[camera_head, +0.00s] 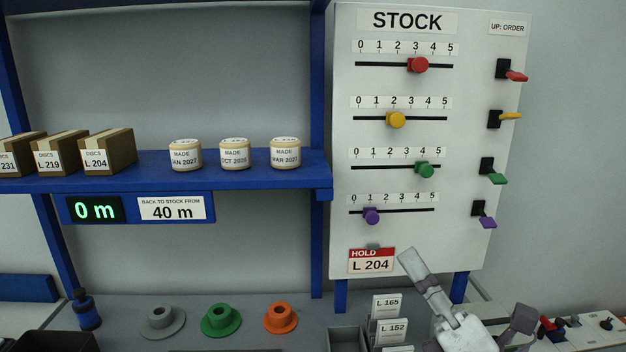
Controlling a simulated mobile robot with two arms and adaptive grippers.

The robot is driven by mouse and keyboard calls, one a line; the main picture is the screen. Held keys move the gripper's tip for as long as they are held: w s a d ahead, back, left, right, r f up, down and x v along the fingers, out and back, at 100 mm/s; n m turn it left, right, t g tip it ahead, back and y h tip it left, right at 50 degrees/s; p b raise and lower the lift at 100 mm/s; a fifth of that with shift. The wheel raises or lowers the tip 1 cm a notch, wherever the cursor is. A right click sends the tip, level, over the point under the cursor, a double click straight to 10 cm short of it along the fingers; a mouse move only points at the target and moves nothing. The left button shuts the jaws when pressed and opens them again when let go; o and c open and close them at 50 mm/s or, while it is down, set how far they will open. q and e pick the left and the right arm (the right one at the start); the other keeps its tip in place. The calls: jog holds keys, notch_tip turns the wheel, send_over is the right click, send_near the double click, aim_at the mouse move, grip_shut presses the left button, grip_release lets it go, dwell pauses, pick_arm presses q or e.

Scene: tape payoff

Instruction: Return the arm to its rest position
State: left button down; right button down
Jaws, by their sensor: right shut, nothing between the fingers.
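My right gripper (408,256) shows at the lower right, its pale arm coming up from the bottom edge. Its fingers are shut and empty. The fingertips are just right of the red-topped "HOLD L 204" card (371,261) on the stock board (470,220); I cannot tell if they touch the board. My left gripper is not in view.
The board has red, yellow, green and purple sliders, with small levers (497,179) along its right side. Label cards (387,306) stand below the gripper. Grey, green and orange hubs (221,320) sit on the bench.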

jog(key=d+f+m+g+h, duration=0.25)
jog(key=f+m+h, duration=0.25)
jog(key=f+m, duration=0.3)
jog(key=d+f+m+g+h, duration=0.1)
jog(key=d+f+m+h, duration=0.35)
jog(key=f+m, duration=0.3)
jog(key=d+f+m+g+h, duration=0.2)
jog(key=d+f+m+h, duration=0.1)
jog(key=f+m+h, duration=0.45)
jog(key=s+a+f+m+g+y, duration=0.25)
jog(key=s+f+m+g, duration=0.75)
jog(key=s+f, duration=0.95)
notch_tip(320, 180, down, 27)
jog(key=s+n+g, duration=0.2)
jog(key=s+g, duration=0.1)
jog(key=s+d+f, duration=0.3)
jog(key=s+f, duration=1.1)
jog(key=s, duration=0.1)
jog(key=shift+f+g, duration=0.2)
jog(key=shift+g, duration=0.15)
